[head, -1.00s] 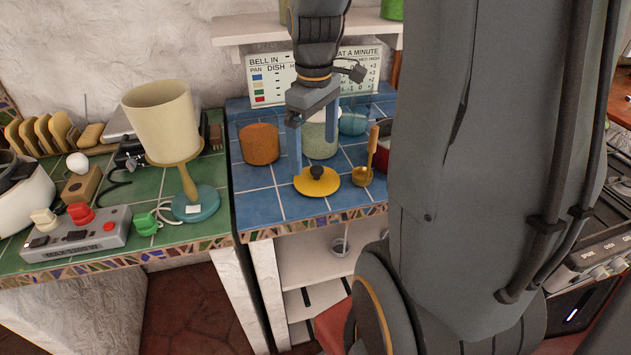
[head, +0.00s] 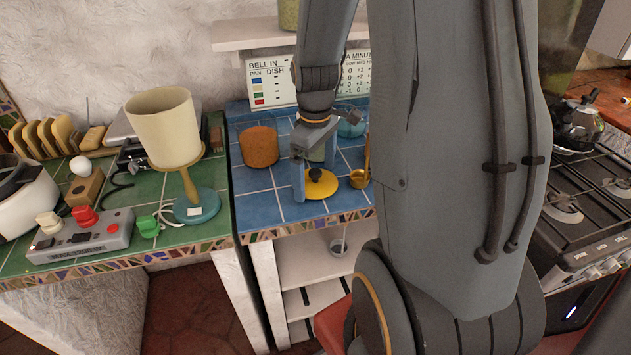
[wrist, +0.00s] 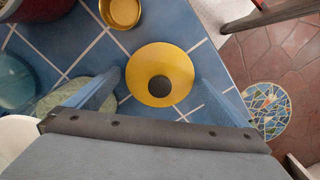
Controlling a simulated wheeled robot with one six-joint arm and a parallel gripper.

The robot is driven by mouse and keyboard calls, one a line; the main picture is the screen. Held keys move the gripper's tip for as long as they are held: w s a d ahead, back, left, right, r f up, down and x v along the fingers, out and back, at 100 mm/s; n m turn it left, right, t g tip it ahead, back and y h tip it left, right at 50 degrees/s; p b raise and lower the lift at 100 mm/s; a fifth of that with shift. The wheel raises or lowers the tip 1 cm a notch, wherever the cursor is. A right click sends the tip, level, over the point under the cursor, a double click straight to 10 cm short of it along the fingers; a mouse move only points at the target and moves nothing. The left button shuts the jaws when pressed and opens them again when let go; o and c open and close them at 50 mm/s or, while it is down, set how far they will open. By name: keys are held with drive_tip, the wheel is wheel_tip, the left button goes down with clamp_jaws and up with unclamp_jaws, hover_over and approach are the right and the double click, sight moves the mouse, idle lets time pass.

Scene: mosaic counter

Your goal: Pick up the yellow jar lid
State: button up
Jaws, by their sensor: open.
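The yellow jar lid (head: 320,187) lies flat on the blue tiled counter near its front edge, with a dark round knob on top. In the wrist view the lid (wrist: 173,63) is just ahead of my gripper, its knob near the middle between the fingers. My gripper (head: 314,180) points down and is open, with its blue fingers on either side of the knob. In the wrist view my gripper's fingers (wrist: 158,88) show apart and empty. I cannot tell how far the fingertips are above the counter.
An orange-brown canister (head: 260,146) stands behind left. A pale green jar (wrist: 72,95) is partly hidden by my gripper. A lamp (head: 165,130) stands on the green counter.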

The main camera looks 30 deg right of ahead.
drive_tip(key=c, duration=0.9)
drive_tip(key=shift+r, duration=0.1)
